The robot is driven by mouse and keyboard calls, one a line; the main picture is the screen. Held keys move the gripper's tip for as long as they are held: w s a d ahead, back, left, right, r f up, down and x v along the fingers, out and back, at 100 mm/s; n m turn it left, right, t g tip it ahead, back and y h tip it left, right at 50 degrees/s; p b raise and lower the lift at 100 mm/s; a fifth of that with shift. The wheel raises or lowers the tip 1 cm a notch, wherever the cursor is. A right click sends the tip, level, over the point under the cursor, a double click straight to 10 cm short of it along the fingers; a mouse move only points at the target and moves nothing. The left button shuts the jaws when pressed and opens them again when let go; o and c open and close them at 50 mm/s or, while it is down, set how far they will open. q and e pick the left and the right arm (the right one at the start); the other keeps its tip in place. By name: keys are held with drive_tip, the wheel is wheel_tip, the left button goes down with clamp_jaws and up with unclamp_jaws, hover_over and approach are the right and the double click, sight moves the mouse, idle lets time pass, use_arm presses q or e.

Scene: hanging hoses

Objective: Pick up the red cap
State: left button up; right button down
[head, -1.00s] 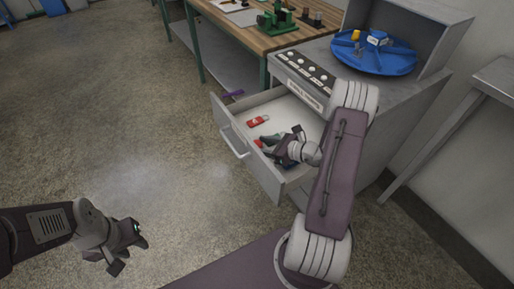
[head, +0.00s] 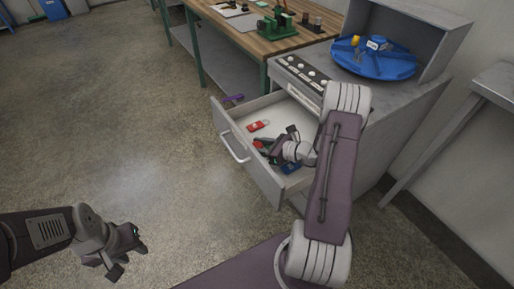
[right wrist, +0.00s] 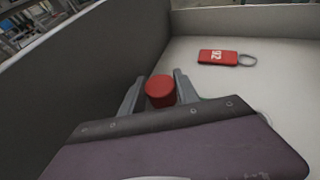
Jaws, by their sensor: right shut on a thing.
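The red cap (right wrist: 160,91) is a short, round red piece, seen in the right wrist view between the two fingers of my right gripper (right wrist: 159,84). The gripper is shut on it, over the open drawer. In the head view the right gripper (head: 268,148) is small and partly hidden by its own wrist, with a bit of the cap's red (head: 259,143) at its fingers. The gap between the cap and the drawer floor cannot be told. My left gripper (head: 128,256) is open and empty above the floor at lower left.
The drawer (head: 232,143) holds a red tag (head: 258,125) with a ring, also clear in the right wrist view (right wrist: 218,57), and a blue item (head: 291,167) near my gripper. Drawer walls stand close around the hand. A blue turntable (head: 372,62) sits on the cabinet.

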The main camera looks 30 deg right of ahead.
sight(257, 145)
wheel_tip(257, 145, up, 16)
drive_tip(key=p, duration=0.6)
drive_tip(key=shift+r, duration=0.25)
